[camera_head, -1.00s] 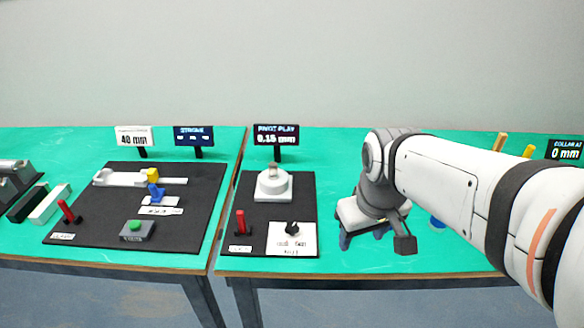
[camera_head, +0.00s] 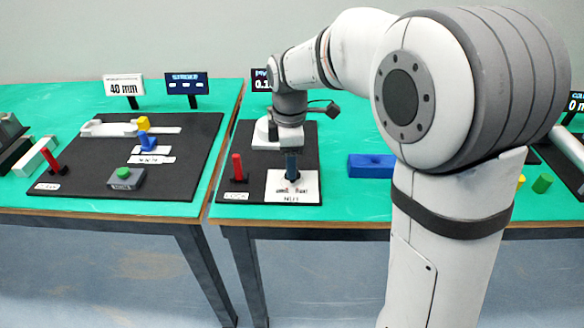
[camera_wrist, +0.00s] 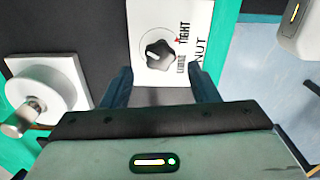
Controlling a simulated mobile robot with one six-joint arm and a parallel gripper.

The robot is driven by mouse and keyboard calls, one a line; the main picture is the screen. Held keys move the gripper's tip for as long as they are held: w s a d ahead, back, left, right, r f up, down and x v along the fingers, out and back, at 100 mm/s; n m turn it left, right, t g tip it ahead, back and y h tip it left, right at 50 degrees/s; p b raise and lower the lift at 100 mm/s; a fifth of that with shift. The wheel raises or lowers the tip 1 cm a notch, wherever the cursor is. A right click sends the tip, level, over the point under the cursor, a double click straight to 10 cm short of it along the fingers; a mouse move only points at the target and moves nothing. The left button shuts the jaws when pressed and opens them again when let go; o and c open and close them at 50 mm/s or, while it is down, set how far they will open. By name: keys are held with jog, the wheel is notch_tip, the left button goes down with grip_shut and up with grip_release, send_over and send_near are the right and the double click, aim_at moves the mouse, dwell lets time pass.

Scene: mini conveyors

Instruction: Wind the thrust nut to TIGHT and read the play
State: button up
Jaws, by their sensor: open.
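The thrust nut is a black lobed knob (camera_wrist: 158,56) with a white line, on a white card (camera_wrist: 195,12) lettered TIGHT, LOOSE and NUT. A small red mark shows beside TIGHT. My gripper (camera_wrist: 161,78) is open and empty, its two blue fingers spread to either side just short of the knob in the wrist view.
The white round pivot unit (camera_wrist: 62,85) with a metal post stands beside the card. A red lever (camera_head: 237,167) stands left of the card on the black board. A blue block (camera_head: 371,165) lies to the right. Another board (camera_head: 190,190) with a green button is on the left table.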

jog(key=shift+f, duration=1.35)
jog(key=shift+c, duration=0.5)
